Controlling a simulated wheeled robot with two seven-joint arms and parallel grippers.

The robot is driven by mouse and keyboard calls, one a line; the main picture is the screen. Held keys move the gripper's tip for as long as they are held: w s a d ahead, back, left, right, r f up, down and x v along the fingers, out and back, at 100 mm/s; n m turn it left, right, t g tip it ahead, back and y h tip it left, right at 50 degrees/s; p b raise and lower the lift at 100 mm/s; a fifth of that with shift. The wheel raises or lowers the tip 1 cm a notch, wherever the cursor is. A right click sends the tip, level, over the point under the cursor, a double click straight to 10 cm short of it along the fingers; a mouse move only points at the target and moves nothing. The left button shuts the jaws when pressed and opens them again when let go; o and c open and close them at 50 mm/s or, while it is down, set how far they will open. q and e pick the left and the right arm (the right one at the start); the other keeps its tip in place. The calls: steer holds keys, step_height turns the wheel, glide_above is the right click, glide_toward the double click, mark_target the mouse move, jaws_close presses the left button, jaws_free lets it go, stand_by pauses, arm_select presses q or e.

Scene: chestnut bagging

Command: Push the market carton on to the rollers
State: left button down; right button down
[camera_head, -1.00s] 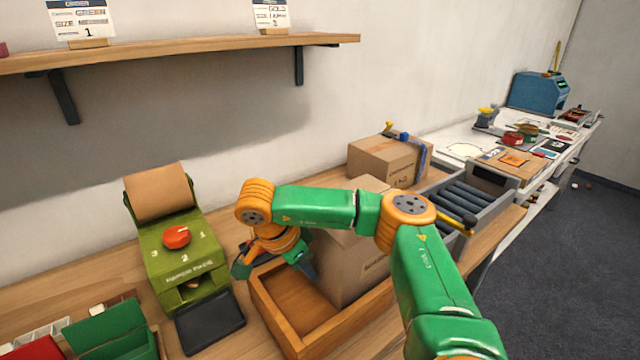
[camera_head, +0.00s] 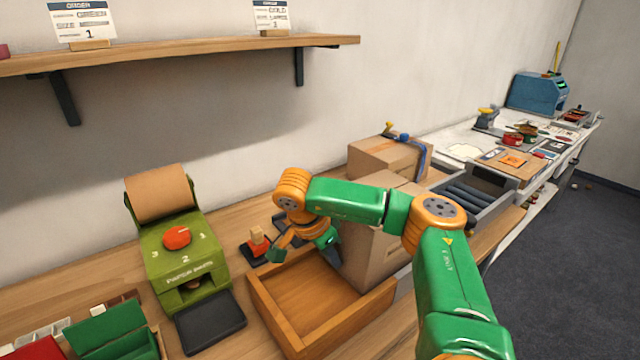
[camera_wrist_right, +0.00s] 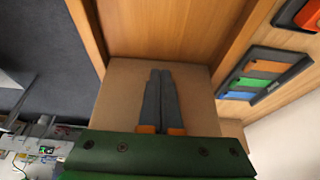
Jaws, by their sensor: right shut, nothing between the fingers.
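The market carton, taken to be the tall brown carton (camera_head: 388,258), stands upright at the right end of the wooden tray (camera_head: 270,310), partly hidden by my right arm. The rollers (camera_head: 480,198) lie just beyond it to the right, in a grey frame. My right gripper (camera_head: 334,254) is shut and empty at the carton's left side. In the right wrist view the shut fingers (camera_wrist_right: 160,75) lie in front of the carton's brown face (camera_wrist_right: 115,95); I cannot tell whether they touch it. My left gripper is not in view.
A second carton (camera_head: 380,157) with blue tape stands behind, near the wall. A green paper dispenser (camera_head: 185,252) and black pad (camera_head: 210,321) are left of the tray. A small red-and-black item (camera_head: 257,245) sits behind it. The tray's left part is empty.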

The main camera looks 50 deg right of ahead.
steer(key=shift+s+d+p, duration=0.1)
steer(key=shift+s+d, duration=0.1)
steer(key=shift+d, duration=0.6)
steer(key=shift+s+d+p, duration=0.1)
steer(key=shift+s+d, duration=0.05)
steer(key=shift+d, duration=0.6)
steer(key=shift+s+d+p, duration=0.1)
steer(key=shift+s+d, duration=0.1)
steer(key=shift+d, duration=0.6)
steer(key=shift+s+d+p, duration=0.2)
steer(key=shift+d, duration=0.65)
steer(key=shift+s+d+p, duration=0.15)
steer(key=shift+s+d, duration=0.05)
steer(key=shift+d, duration=0.65)
steer(key=shift+r, duration=0.1)
step_height(320, 180, up, 16)
steer(key=a+p, duration=0.1)
steer(key=p, duration=1.6)
steer(key=shift+w+a, duration=0.2)
